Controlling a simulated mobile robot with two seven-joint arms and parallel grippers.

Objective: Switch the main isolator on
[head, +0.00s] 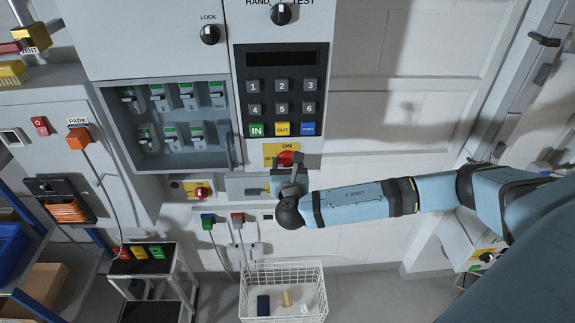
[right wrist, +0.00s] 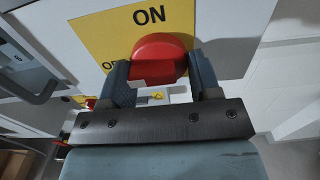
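The main isolator is a red rotary knob (head: 285,158) on a yellow plate (head: 268,150) marked ON at the top, under the keypad. In the right wrist view the red knob (right wrist: 158,58) sits below the word ON on the yellow plate (right wrist: 110,38); the other label is partly hidden. My right gripper (head: 288,174) is right at the knob, coming from below. In the wrist view its two fingers (right wrist: 162,80) stand apart, one on each side of the knob. Whether they touch it is hard to tell. My left gripper is not in view.
A keypad panel (head: 282,95) is above the isolator, and an open breaker cabinet (head: 165,125) is to its left. A smaller red knob on a yellow plate (head: 201,192) is at lower left. A white wire basket (head: 284,290) stands below.

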